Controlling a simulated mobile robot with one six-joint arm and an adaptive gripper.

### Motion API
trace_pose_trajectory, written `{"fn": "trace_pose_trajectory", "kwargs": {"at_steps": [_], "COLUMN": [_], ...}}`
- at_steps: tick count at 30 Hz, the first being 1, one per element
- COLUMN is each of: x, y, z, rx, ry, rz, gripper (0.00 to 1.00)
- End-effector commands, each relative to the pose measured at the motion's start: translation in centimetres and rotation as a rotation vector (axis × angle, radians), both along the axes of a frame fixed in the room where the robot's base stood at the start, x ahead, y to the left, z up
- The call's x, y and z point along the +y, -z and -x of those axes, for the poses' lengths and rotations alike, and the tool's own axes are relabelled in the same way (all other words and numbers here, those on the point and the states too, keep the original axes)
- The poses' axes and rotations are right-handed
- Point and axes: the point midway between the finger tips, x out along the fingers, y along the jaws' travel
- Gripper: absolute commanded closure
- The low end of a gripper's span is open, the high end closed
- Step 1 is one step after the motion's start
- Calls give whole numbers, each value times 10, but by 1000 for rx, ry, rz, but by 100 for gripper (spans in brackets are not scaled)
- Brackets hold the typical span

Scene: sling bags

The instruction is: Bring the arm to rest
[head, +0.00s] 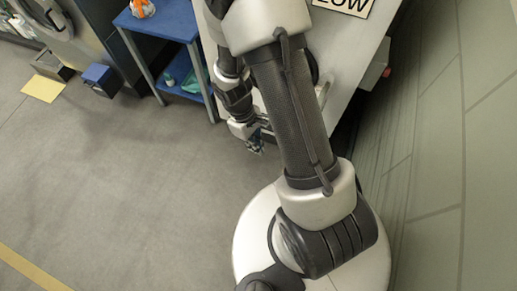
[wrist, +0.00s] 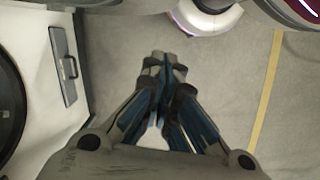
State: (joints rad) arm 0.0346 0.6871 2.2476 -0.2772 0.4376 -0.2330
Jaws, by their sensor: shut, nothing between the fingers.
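My gripper (wrist: 162,62) shows in the wrist view with its dark and blue fingers closed together at the tips and nothing between them. It points down over bare grey floor. In the head view my arm reaches up from the round white base and folds back down, and the gripper (head: 257,146) hangs to the left of the thick arm link, its fingertips small and partly hidden. No bag shows in either view.
A pale cabinet (head: 352,50) with a sign stands behind the arm. A blue shelf table (head: 170,22) holds an orange-white object (head: 142,8). A blue box (head: 98,75) and a yellow floor patch (head: 43,88) lie left. A tiled wall (head: 450,130) is close at right. Floor at left is clear.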

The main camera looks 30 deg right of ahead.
Motion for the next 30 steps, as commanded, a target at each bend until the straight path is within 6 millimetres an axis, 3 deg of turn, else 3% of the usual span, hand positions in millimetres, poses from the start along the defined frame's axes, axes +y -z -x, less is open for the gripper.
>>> {"fn": "trace_pose_trajectory", "kwargs": {"at_steps": [3,12,16,23,30], "x": [1,2,2,6,14], "y": [-10,-12,-32,-125,-219], "z": [-2,-3,-9,-19,2], "rx": [0,-1,-34,-185,-354], "ry": [1,2,20,125,251], "rz": [0,0,5,14,-10], "gripper": [100,100,100,100,100]}}
